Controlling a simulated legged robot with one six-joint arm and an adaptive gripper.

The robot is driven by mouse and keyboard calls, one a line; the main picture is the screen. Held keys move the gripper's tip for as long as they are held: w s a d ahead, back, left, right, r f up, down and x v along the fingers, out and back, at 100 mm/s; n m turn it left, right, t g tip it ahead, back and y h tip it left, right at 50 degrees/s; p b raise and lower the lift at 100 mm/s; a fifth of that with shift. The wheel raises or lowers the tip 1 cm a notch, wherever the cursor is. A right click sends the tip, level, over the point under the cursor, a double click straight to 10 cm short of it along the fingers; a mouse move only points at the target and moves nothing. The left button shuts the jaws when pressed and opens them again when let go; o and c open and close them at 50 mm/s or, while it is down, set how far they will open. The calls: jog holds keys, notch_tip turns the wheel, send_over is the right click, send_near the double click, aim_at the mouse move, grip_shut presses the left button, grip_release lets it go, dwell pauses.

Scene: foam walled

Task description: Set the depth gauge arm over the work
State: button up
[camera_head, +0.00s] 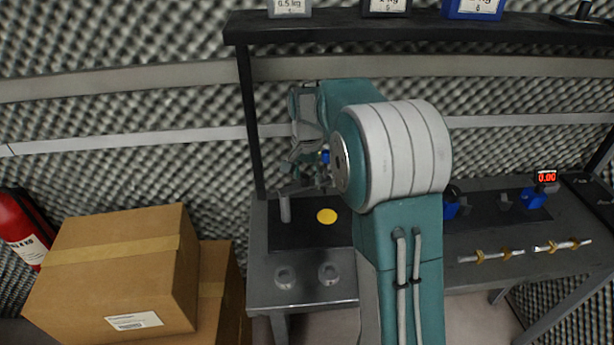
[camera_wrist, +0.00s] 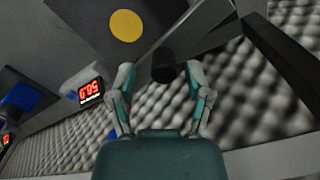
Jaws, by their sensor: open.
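My gripper (camera_head: 305,165) is above the left end of the bench in the head view. In the wrist view my gripper (camera_wrist: 160,73) is open, with a dark cylindrical knob (camera_wrist: 163,66) between its fingertips and a visible gap on both sides. A yellow disc (camera_head: 326,216) lies on a dark mat; it also shows in the wrist view (camera_wrist: 126,26). A grey post (camera_head: 285,208) stands upright left of the disc. In the wrist view a blue gauge body (camera_wrist: 24,97) is beside a lit red readout (camera_wrist: 90,91). My gripper and arm hide most of the gauge arm in the head view.
The bench (camera_head: 300,262) carries two grey round pieces (camera_head: 329,273) at the front left. Brass-fitted rods (camera_head: 491,255) and another red readout (camera_head: 546,177) are at the right. A shelf (camera_head: 330,28) spans above. Cardboard boxes (camera_head: 115,265) stand left.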

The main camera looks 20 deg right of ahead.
jog(key=shift+a+f, duration=0.25)
jog(key=shift+a, duration=0.35)
jog(key=shift+d, duration=0.45)
grip_shut()
jog(key=shift+s+a+f+m, duration=0.1)
jog(key=shift+s+m, duration=0.35)
jog(key=shift+m, duration=0.4)
jog(key=shift+s+a+m, duration=0.1)
jog(key=shift+s+m, duration=0.35)
jog(key=shift+m, duration=0.4)
grip_release()
jog(key=shift+a, duration=0.1)
